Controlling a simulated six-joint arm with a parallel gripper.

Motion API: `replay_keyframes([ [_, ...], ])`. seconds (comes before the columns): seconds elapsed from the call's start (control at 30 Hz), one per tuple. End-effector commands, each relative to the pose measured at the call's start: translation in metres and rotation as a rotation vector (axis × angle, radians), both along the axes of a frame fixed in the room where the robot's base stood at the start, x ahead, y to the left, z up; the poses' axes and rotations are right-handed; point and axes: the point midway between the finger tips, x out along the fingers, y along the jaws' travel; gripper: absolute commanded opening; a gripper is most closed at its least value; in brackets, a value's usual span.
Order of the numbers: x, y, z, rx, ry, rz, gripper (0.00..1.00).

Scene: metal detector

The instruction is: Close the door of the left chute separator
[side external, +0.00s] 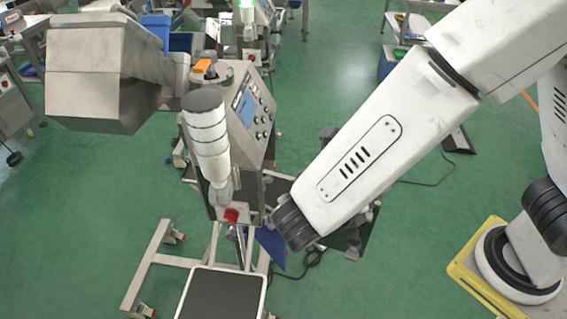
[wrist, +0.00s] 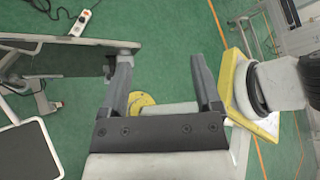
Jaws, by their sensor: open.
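In the wrist view my gripper (wrist: 161,62) is open, with its two dark fingers spread and nothing between them but green floor. A grey-framed panel (wrist: 75,41) with a dark part (wrist: 65,63) below it comes in from the left. Its right end lies near the left fingertip; I cannot tell whether they touch. In the side view the machine (side external: 252,112) stands upright left of my arm, with a blue screen and buttons on its sloped face. I cannot make out the left chute separator's door or its position. My fingers are not clearly visible there.
A metal hopper-like box (side external: 105,75) is at upper left. A dark-topped platform (side external: 222,295) stands low in front of the machine. A power strip (wrist: 80,22) and cable lie on the floor. Open green floor (side external: 400,230) lies right of my arm.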

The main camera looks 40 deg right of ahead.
Motion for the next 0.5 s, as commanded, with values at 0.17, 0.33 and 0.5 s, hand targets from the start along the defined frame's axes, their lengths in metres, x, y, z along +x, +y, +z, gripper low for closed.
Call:
replay_keyframes([
  [0.17, -0.001, 0.019, 0.005, -0.126, 0.067, 0.133, 0.82],
  [0.33, -0.001, 0.024, -0.006, -0.175, 0.093, 0.175, 0.82],
  [0.5, -0.001, 0.024, -0.03, -0.173, 0.091, 0.172, 0.82],
])
